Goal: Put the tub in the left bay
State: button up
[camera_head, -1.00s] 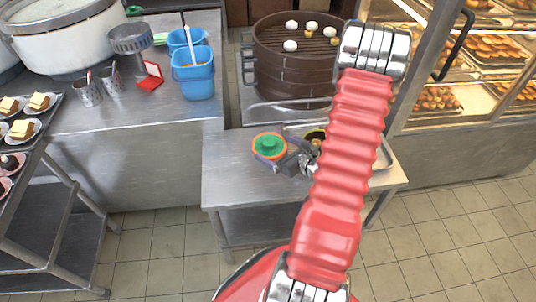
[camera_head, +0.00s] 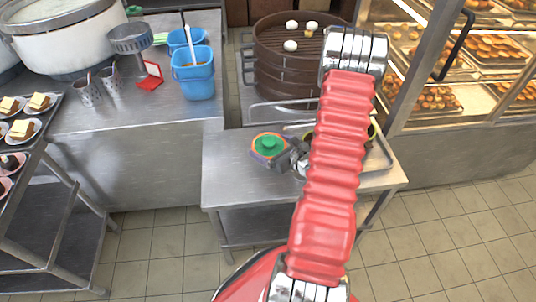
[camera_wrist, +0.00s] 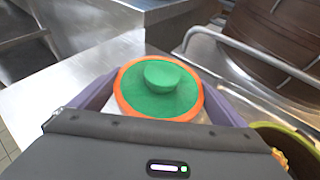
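The tub (camera_head: 268,145) has a green knobbed lid and an orange rim, and stands on the left part of the small steel table. In the wrist view the tub (camera_wrist: 160,88) sits centred between my gripper's purple fingers. My gripper (camera_head: 272,152) reaches it from the right, with one finger in front of its near side. The fingers are spread around the tub, very close to its sides; I see no clear grip, and its lower body is hidden. I cannot make out the left bay; my red arm covers the middle of the table.
A metal tray (camera_head: 382,160) lies on the table's right side, partly behind my arm. A yellow-green rimmed container (camera_wrist: 288,134) is close on the right in the wrist view. A brown steamer (camera_head: 290,75) stands behind. The table's front left (camera_head: 235,185) is clear.

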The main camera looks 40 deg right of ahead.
jog(key=c, duration=0.9)
jog(key=shift+r, duration=0.1)
jog(key=shift+r, duration=4.95)
